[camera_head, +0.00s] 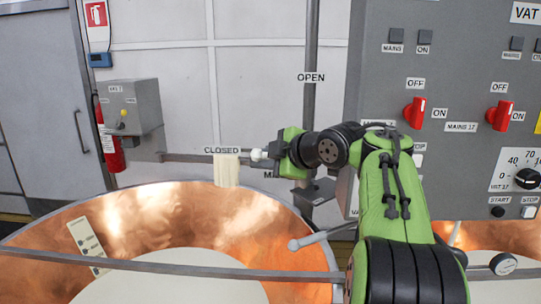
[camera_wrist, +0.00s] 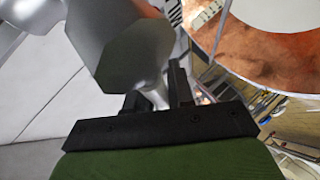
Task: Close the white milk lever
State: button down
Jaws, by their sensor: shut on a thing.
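My gripper (camera_head: 262,155) reaches left over the copper vat, beside the CLOSED label (camera_head: 221,150). It is shut on the small pale end of the milk lever (camera_head: 256,155), at the right end of a horizontal grey pipe (camera_head: 185,158). In the wrist view, my gripper (camera_wrist: 160,90) has its black fingers around a narrow pale neck below a large grey faceted metal part (camera_wrist: 120,50). A cream-coloured strip, seemingly milk (camera_head: 227,173), hangs below the pipe. The OPEN label (camera_head: 311,77) is higher, over a vertical post. The fingers partly hide the lever.
The copper vat (camera_head: 150,215) lies below, its rim bar crossing in front. A grey control panel (camera_head: 450,60) with red switches stands close on the right. Another pale handle (camera_head: 310,240) is near the vat's right edge. A grey box (camera_head: 130,107) is at left.

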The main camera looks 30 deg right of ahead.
jog(key=shift+f+n+g+h, duration=0.3)
jog(key=shift+f+g+h, duration=0.1)
jog(key=shift+f+g, duration=0.15)
jog(key=shift+f, duration=0.1)
jog(key=c, duration=1.1)
grip_release()
jog(key=p+v, duration=0.6)
jog(key=v, duration=1)
jog(key=shift+w+d, duration=0.1)
